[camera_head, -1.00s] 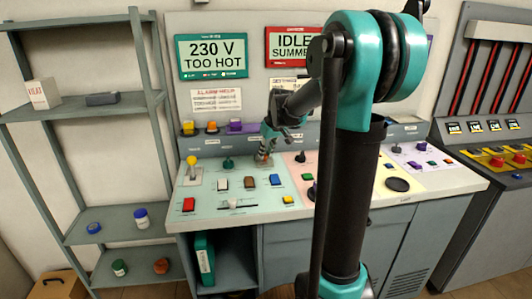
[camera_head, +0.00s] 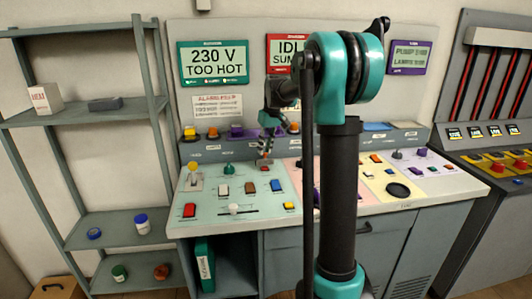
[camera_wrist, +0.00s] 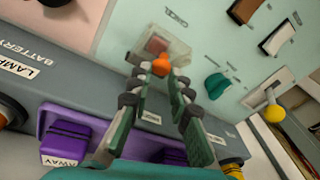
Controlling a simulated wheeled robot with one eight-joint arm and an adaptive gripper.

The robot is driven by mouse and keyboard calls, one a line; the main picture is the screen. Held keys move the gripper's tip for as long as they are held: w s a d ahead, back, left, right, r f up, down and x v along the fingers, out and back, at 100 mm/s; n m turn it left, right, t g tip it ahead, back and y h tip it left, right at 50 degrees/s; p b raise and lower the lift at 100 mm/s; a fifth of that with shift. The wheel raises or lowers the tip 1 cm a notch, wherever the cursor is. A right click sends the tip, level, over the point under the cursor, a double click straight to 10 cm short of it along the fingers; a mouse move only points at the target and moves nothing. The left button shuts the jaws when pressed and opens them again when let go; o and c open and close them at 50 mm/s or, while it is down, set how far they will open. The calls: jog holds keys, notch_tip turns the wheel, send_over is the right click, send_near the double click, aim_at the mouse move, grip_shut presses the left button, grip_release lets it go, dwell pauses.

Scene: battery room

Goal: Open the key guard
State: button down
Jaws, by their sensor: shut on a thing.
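The key guard (camera_wrist: 172,44) is a small clear cover over a red block on the pale green panel, at the upper middle of the wrist view. An orange tab (camera_wrist: 161,65) sits at its near edge. My gripper (camera_wrist: 159,74) has its fingertips closed in on this tab, one on each side. In the head view my gripper (camera_head: 266,152) points down at the back of the green panel, and the guard there is too small to make out clearly. I cannot tell whether the cover is lifted.
A teal knob (camera_wrist: 216,86), a yellow-topped lever (camera_wrist: 273,113) and rocker switches stand near the guard. A raised grey ledge with a purple switch (camera_wrist: 64,148) runs behind it. Open shelves (camera_head: 80,120) stand at the left.

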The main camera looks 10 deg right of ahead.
jog(key=shift+w+d+r, duration=0.1)
jog(key=shift+w, duration=0.85)
jog(key=c, duration=2.3)
grip_release()
jog(key=shift+w, duration=0.35)
jog(key=shift+o, duration=1.2)
jog(key=shift+d, duration=0.1)
jog(key=o, duration=0.7)
jog(key=shift+s, duration=0.1)
jog(key=shift+c, duration=0.2)
notch_tip(320, 180, up, 12)
jog(key=s+d, duration=0.1)
jog(key=shift+d, duration=0.3)
jog(key=shift+s, duration=0.15)
